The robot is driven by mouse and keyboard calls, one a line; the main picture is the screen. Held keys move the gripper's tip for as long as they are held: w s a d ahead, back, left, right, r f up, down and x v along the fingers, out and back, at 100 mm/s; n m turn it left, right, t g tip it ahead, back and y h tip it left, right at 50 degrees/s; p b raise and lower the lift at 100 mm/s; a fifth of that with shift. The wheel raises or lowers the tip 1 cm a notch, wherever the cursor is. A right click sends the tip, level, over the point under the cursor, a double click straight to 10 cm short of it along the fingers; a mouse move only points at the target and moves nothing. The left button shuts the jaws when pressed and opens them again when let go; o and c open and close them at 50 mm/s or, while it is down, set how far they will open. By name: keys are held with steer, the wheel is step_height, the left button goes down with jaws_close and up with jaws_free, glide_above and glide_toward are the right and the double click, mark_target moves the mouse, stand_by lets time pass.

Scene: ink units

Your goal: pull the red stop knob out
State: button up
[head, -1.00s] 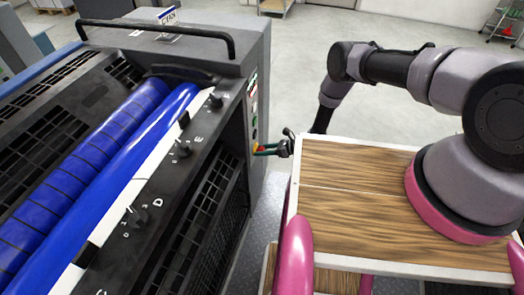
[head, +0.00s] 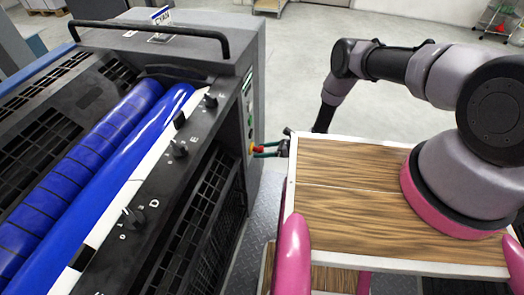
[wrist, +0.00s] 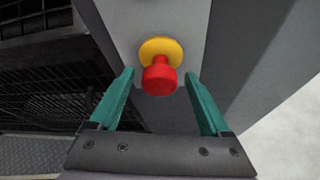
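The red stop knob (wrist: 159,77) sits on a round yellow base (wrist: 161,48) on the grey machine panel. In the head view the knob (head: 258,149) shows small at the panel's side. My gripper (wrist: 160,75) is open, with one green finger on each side of the knob. A gap shows between each finger and the knob in the wrist view, and nothing is held. In the head view my gripper (head: 266,150) is at the knob, its palm partly hidden by the wooden top's edge.
The printing machine (head: 190,50) with blue rollers (head: 130,145) fills the left. A wood-topped cart surface (head: 350,185) bearing my arm is at the right. A narrow strip of floor (head: 262,215) lies between them. Open floor (head: 300,70) extends behind.

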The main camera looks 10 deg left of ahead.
steer(key=v, duration=1)
steer(key=shift+d+r, duration=0.2)
steer(key=shift+d, duration=0.15)
